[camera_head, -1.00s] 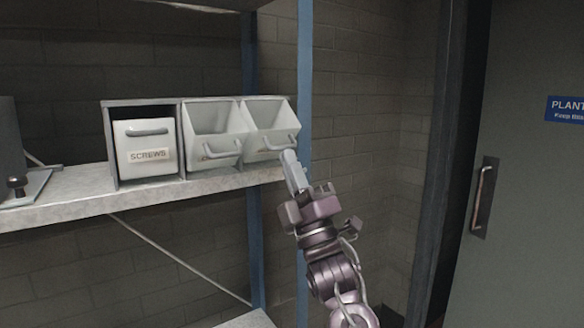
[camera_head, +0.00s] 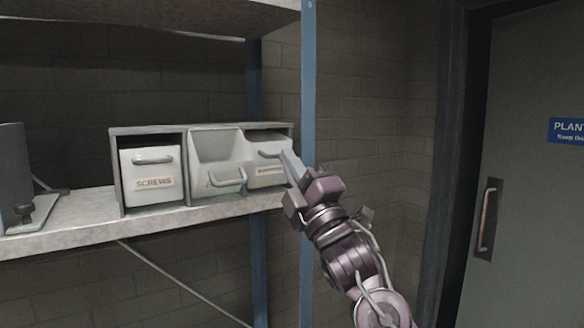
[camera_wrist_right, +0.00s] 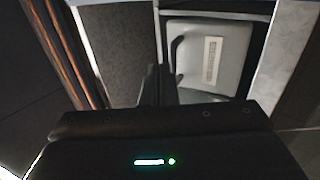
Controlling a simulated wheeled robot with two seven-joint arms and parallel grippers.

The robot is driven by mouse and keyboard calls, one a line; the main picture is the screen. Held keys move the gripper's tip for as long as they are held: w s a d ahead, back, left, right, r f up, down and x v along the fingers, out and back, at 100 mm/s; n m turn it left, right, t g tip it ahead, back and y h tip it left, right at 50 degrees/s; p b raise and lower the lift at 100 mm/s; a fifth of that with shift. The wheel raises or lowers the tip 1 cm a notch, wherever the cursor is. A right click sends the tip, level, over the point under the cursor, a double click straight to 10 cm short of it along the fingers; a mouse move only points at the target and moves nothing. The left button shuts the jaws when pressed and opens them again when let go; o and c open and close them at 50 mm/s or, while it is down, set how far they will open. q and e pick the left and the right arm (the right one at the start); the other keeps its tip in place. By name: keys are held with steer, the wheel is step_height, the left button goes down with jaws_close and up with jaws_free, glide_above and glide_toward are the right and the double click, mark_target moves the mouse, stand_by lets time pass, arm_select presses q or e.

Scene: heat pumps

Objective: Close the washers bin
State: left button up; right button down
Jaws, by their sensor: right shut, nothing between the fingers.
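A grey three-compartment bin unit (camera_head: 185,166) stands on a shelf. The right bin (camera_head: 263,181) is tilted nearly upright, with its front almost in its compartment; its label is too small to read. The middle bin (camera_head: 212,158) is tipped open, its label mostly hidden by its handle. The left bin, marked SCREWS (camera_head: 150,172), is upright in its compartment. My right gripper (camera_head: 288,158) is shut and empty, its fingertips at the right bin's front near its handle. The wrist view shows the shut fingers (camera_wrist_right: 157,84) beside a labelled bin front (camera_wrist_right: 222,50). My left gripper is out of view.
A blue shelf post (camera_head: 308,100) rises just right of the bin unit, close to my right gripper. The shelf board (camera_head: 85,220) runs left, with a dark metal item (camera_head: 20,205) on it. A grey door (camera_head: 525,200) is at right.

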steer(key=shift+x, duration=0.95)
steer(key=shift+w+a, duration=0.1)
steer(key=shift+w, duration=0.05)
steer(key=shift+f, duration=0.1)
